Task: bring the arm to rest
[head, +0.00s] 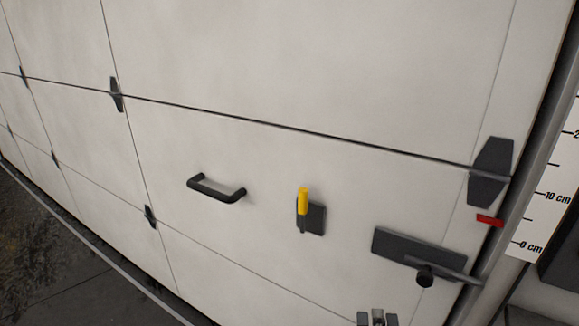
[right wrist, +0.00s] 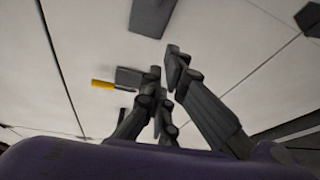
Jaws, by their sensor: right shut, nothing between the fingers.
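My right gripper (head: 377,317) shows at the bottom edge of the head view, in front of the pale panelled door (head: 290,60). Only its tips are in that frame; the rest of the arm is cut off. In the right wrist view its dark fingers (right wrist: 167,76) rise above the purple gripper body, shut with nothing held between them. I cannot tell how far the tips are from the door. My left gripper is not in view.
The door carries a black handle (head: 216,189), a yellow-gripped lever (head: 303,201), a dark bolt plate (head: 412,250) and a hinge (head: 490,172). A red tag (head: 489,221) and a centimetre scale (head: 545,200) are at the right edge. Dark floor (head: 45,245) shows lower left.

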